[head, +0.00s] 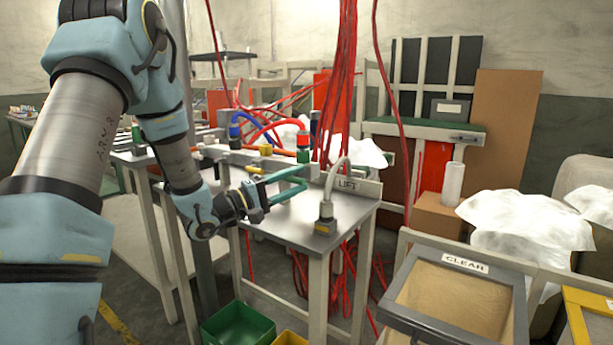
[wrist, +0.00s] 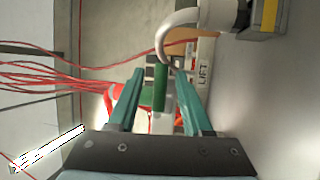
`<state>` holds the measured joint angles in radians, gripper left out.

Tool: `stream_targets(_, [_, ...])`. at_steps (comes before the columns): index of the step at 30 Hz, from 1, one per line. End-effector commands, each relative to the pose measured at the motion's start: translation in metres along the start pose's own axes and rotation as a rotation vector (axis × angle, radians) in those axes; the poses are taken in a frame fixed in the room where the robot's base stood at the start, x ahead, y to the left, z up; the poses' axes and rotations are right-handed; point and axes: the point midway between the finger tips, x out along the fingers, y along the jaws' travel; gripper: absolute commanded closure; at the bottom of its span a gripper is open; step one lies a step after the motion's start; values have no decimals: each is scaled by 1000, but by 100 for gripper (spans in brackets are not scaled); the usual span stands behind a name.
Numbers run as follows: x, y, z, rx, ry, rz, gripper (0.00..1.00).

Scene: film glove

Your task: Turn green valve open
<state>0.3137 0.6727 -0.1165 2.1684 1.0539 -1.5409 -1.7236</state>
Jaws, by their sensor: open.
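A green part (head: 303,157), probably the green valve, sits under a red and white part at the back of the metal table. In the wrist view a green bar (wrist: 160,87) stands between my finger tips in the picture, with white and red parts behind and left of it. My gripper (head: 303,179) has teal fingers and is open and empty over the table, in front of the green part. It also shows in the wrist view (wrist: 157,80), one finger each side of the green bar. I see no contact and cannot tell the depth gap.
A curved grey hose (head: 340,172) rises from a block with a yellow face, right of my gripper, near the LIFT sign (head: 347,185). Red cables (head: 337,85) hang behind. Blue, yellow and black fittings crowd the left.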

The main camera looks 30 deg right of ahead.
Motion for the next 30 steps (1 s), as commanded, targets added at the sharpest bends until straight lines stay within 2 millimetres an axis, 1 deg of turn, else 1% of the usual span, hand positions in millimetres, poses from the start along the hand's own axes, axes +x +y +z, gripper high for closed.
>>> stream_targets(1, [9,1,1,-1,-3,0,50])
stream_targets(6, [27,0,0,-1,0,-1,50])
stream_targets(11, [34,-1,0,-1,1,-2,50])
stream_targets(18, [34,-1,0,-1,2,-2,50])
stream_targets(30, [34,-1,0,0,2,-2,95])
